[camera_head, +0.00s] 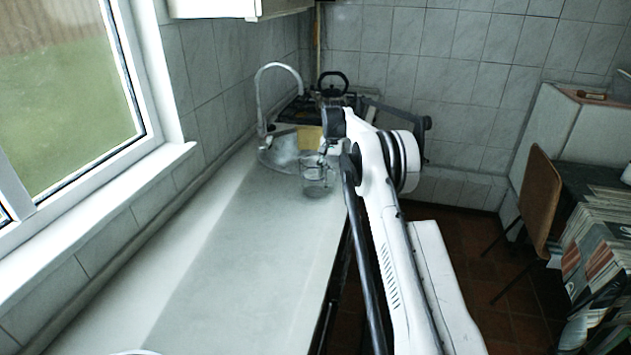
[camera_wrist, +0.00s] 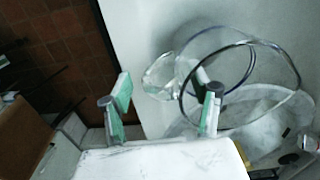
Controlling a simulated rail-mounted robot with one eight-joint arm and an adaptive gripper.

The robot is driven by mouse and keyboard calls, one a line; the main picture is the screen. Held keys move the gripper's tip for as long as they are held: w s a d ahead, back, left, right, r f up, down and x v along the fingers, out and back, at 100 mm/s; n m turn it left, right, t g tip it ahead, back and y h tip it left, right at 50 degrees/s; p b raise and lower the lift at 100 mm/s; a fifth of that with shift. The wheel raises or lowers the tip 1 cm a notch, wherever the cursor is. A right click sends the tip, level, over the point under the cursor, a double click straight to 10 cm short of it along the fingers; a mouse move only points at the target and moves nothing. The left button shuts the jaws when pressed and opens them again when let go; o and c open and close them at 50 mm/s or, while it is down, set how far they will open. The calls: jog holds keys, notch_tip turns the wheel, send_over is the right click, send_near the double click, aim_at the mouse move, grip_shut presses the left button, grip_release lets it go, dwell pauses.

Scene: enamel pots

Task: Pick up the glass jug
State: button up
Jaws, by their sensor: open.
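The glass jug (camera_head: 316,180) is clear and stands upright on the worktop, close to its right edge and just in front of the sink. In the wrist view the jug (camera_wrist: 268,62) shows its round rim, with a clear piece sticking out to the left that may be its handle. My gripper (camera_wrist: 164,104) is open, its two green-padded fingers apart. The right finger overlaps the jug's outline; I cannot tell whether it is inside or in front of the glass. The clear piece lies beyond the gap between the fingers. In the head view my arm hides most of the gripper.
The worktop (camera_head: 240,270) is bare in front of the jug. A round sink (camera_head: 277,153) with a tall curved tap (camera_head: 262,100) lies behind it. A dark kettle (camera_head: 333,84) stands at the back. A window is left; a chair (camera_head: 540,195) stands right.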

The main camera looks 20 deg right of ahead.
grip_shut()
dwell(0.4)
